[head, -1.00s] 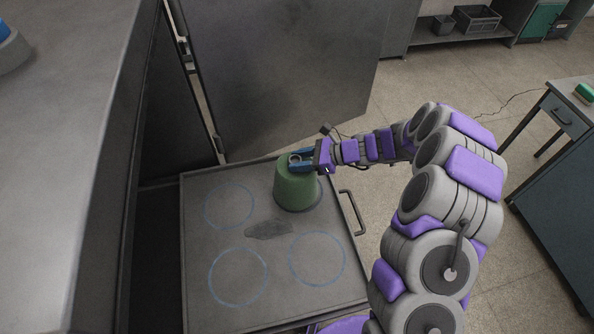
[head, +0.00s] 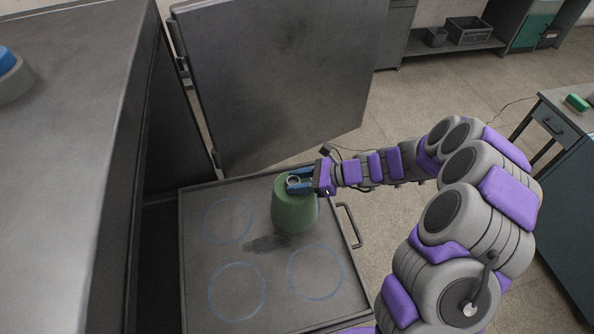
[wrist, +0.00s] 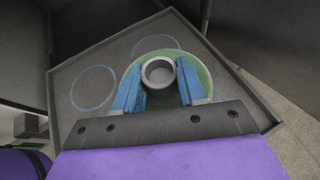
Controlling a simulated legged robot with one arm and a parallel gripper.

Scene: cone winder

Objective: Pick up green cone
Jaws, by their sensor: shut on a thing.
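The green cone (head: 296,210) is upright over the far right part of the grey tray (head: 205,272). Its narrow end is up, with a pale hollow core tip at the top. My gripper (head: 296,181) comes in from the right, its blue fingers shut on that tip. In the wrist view, the fingers (wrist: 159,84) lie on both sides of the round grey tip (wrist: 158,73), with the green body (wrist: 160,102) below. I cannot tell if the cone's base touches the tray.
Blue rings (head: 237,291) and a dark patch (head: 268,244) mark the otherwise bare tray. The tray has a handle (head: 349,225) at right. An open metal door (head: 280,85) stands behind it, and a tall cabinet (head: 65,170) at left. A desk (head: 570,130) stands at right.

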